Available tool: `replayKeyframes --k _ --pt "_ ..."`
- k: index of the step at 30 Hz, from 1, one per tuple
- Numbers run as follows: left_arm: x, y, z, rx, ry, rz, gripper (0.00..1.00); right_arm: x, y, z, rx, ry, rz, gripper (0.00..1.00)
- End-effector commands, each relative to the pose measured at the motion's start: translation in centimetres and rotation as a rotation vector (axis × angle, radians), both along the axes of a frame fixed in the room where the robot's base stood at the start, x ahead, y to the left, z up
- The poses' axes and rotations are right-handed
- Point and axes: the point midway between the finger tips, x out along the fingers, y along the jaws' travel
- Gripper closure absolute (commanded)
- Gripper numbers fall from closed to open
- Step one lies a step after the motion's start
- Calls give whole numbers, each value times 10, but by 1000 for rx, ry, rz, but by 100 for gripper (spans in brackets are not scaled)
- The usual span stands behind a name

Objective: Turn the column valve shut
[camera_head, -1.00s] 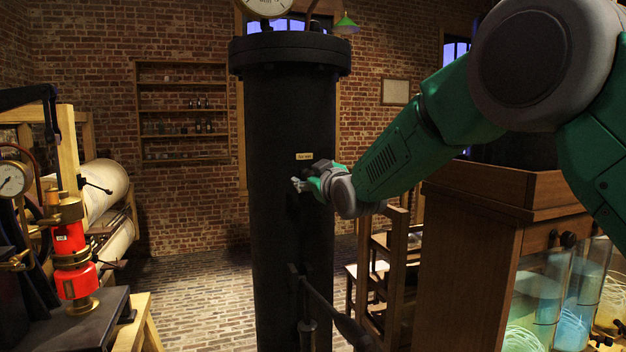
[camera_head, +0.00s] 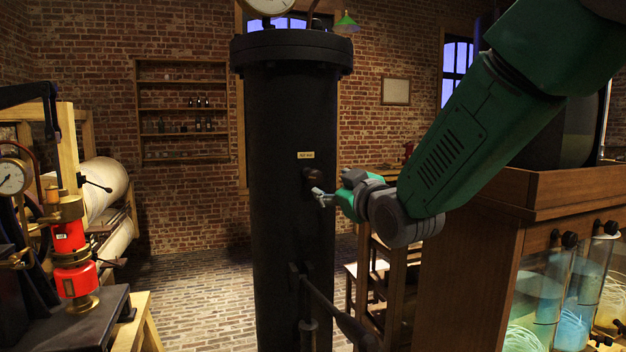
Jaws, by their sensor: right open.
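A tall black column (camera_head: 291,230) stands in the middle of the view. A small dark valve knob (camera_head: 311,175) sticks out of its right side, just below a small cream label (camera_head: 305,155). My right gripper (camera_head: 318,194) is open, with its fingertips close to the lower right of the knob. I cannot tell whether they touch it. Nothing shows between its fingers. My left gripper is not in view.
A black lever bar (camera_head: 325,308) juts from the column lower down. A wooden cabinet with glass jars (camera_head: 540,300) stands at the right, under my right arm. A red and brass device (camera_head: 72,250) stands on a bench at the left.

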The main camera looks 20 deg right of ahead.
Motion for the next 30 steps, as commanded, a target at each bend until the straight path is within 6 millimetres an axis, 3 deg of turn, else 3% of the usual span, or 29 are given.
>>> replayKeyframes --k 10,15,20,26,30 --pt "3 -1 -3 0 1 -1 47 0 0 -5 16 -7 3 47" --pt "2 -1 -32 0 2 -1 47 5 11 -41 207 -119 33 47" --pt "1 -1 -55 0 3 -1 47 3 7 -65 415 -261 22 47" --pt "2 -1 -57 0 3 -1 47 3 2 -61 501 -338 8 47" --pt "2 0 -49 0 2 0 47 21 2 -50 499 -339 8 47"
